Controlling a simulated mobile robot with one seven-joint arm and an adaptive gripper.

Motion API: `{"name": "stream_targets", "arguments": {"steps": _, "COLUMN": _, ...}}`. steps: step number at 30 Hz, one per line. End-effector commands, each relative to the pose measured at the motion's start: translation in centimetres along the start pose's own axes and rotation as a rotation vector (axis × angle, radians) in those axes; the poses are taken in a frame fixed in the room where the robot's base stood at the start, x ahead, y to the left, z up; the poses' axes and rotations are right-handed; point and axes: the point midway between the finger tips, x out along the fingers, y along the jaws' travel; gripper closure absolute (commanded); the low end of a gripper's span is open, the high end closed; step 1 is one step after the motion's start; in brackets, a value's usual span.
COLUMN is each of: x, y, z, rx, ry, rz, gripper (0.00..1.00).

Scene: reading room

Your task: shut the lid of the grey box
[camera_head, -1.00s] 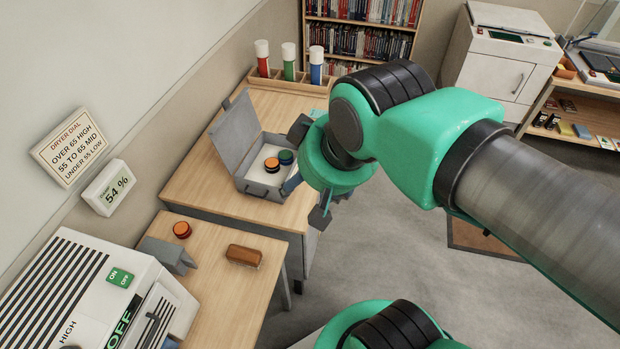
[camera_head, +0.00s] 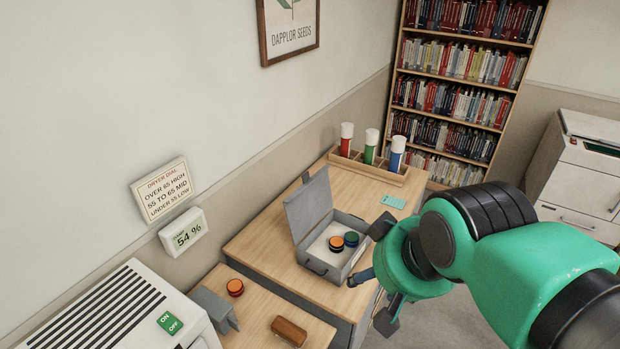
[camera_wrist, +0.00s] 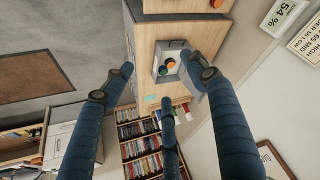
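The grey box (camera_head: 322,262) stands on the wooden table with its lid (camera_head: 309,206) raised, leaning back toward the wall. The box also shows in the wrist view (camera_wrist: 161,76), beyond my fingers, with the lid partly hidden by the right-hand finger. My gripper (camera_head: 377,300) is to the right of the box in the head view, apart from it. In the wrist view its fingers (camera_wrist: 160,95) are spread wide with nothing between them.
A rack (camera_head: 376,171) with white-capped red, green and blue tubes stands at the table's back. A teal card (camera_head: 393,201) lies behind the box. An orange disc (camera_head: 235,287), a grey holder (camera_head: 213,309) and a brown block (camera_head: 289,331) are on the nearer table.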

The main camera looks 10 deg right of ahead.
Motion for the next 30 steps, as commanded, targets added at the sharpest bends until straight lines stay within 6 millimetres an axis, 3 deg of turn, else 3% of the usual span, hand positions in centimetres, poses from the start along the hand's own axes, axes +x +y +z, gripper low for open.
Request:
{"name": "stream_targets", "arguments": {"steps": 1, "x": 0.0, "y": 0.0, "z": -0.1, "rx": -0.001, "ry": 0.0, "rz": 0.0, "gripper": 0.58}}
{"name": "stream_targets", "arguments": {"steps": 6, "x": -0.3, "y": -0.1, "z": -1.1, "rx": -0.011, "ry": -0.006, "rz": -0.001, "gripper": 0.92}}
{"name": "stream_targets", "arguments": {"steps": 8, "x": -0.4, "y": -0.1, "z": -1.9, "rx": -0.018, "ry": -0.012, "rz": -0.002, "gripper": 1.0}}
{"name": "stream_targets", "arguments": {"steps": 14, "x": -0.9, "y": -0.2, "z": -5.9, "rx": -0.059, "ry": -0.036, "rz": -0.009, "gripper": 1.0}}
{"name": "stream_targets", "arguments": {"steps": 19, "x": -1.0, "y": -0.4, "z": -10.3, "rx": -0.106, "ry": -0.063, "rz": -0.017, "gripper": 1.0}}
{"name": "stream_targets", "arguments": {"steps": 30, "x": 0.6, "y": -0.9, "z": -20.0, "rx": -0.212, "ry": -0.12, "rz": -0.038, "gripper": 1.0}}
